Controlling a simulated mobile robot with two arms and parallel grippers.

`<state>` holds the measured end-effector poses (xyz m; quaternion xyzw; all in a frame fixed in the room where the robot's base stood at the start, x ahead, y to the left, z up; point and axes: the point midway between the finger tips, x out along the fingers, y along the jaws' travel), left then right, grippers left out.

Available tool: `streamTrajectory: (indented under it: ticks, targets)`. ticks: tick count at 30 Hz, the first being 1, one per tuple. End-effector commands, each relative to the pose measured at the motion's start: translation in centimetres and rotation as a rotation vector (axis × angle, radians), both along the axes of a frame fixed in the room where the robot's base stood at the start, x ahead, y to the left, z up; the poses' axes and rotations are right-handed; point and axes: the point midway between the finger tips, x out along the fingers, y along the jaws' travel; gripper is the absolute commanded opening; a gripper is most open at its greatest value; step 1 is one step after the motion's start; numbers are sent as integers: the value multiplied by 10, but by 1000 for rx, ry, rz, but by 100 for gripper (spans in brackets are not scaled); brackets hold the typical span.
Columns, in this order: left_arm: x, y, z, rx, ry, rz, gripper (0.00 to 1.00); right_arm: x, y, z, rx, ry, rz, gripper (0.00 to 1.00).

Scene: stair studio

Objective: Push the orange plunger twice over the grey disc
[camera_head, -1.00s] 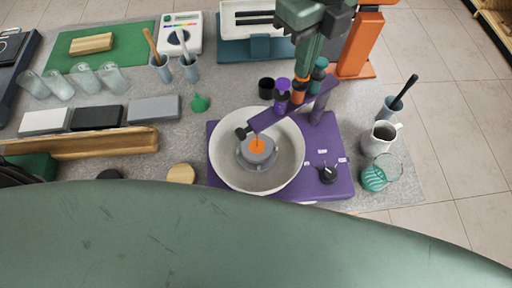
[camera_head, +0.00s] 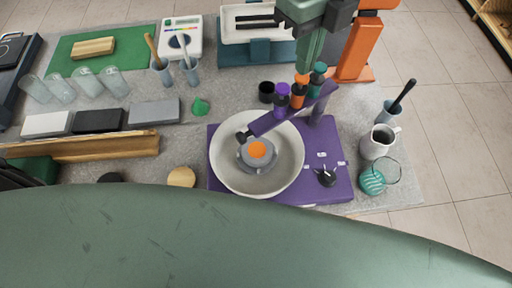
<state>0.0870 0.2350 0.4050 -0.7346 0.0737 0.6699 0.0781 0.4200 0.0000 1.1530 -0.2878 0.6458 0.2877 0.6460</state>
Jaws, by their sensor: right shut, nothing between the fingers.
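The grey disc (camera_head: 247,165) sits in the middle of a white round basin (camera_head: 223,171) and bears an orange patch (camera_head: 257,149). A purple bar reaches over the basin and carries a purple, an orange and a teal plunger. The orange plunger (camera_head: 299,91) stands upright between the purple plunger (camera_head: 282,95) and the teal plunger (camera_head: 318,77), its orange cap showing. My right gripper (camera_head: 304,68) is shut and empty, just above the orange cap. Whether they touch is unclear. A dark part at the left edge seems to be my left gripper (camera_head: 14,177); its fingers are unclear.
The purple base (camera_head: 335,186) has a black knob (camera_head: 327,178). A white jug (camera_head: 376,143) and a glass with teal contents (camera_head: 373,181) stand at right. An orange column (camera_head: 362,48) rises behind. A wooden rail (camera_head: 85,148) and several blocks lie at left.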

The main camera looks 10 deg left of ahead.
Motion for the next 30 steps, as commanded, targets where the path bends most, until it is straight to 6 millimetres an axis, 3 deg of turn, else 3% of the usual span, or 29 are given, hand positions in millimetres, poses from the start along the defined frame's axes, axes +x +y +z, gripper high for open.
streamTrajectory:
  ticks: [17, 30]
  targets:
    - [0, 0, 1, 0, 0, 0, 44, 0, 0, 2, 0, 0, 0, 0]
    - [0, 0, 19, 0, 0, 0, 44, 0, 0, 42, 0, -1, 0, 0]
